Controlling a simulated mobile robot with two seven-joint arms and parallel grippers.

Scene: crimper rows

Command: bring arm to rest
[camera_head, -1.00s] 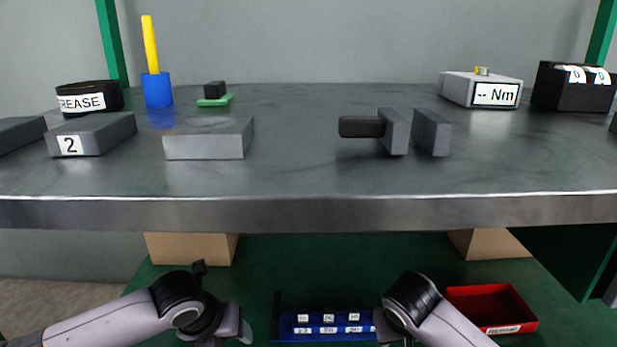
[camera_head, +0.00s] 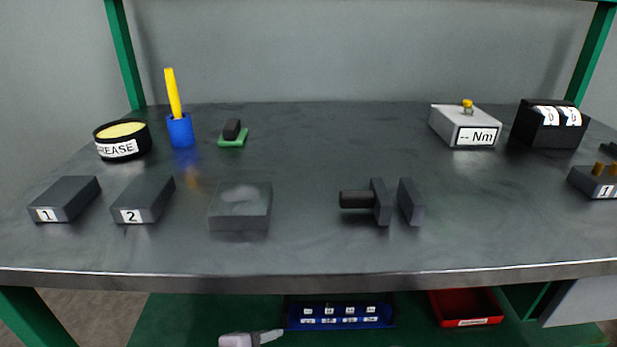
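Only a small part of a gripper shows at the bottom edge of the head view, left of centre. It seems to be my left gripper (camera_head: 252,339), a light grey part and a darker grey tip below the bench's front edge. The rest of it is cut off by the frame, so its opening cannot be told. Nothing is seen held in the visible part. My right gripper and both arms are out of view.
The grey bench (camera_head: 310,250) carries blocks 1 (camera_head: 65,197) and 2 (camera_head: 145,197), a plain block (camera_head: 240,205), a vise-like pair of jaws (camera_head: 390,202), a grease tin (camera_head: 122,139) and a Nm meter (camera_head: 465,126). Below are a blue rack (camera_head: 340,313) and red bin (camera_head: 466,307).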

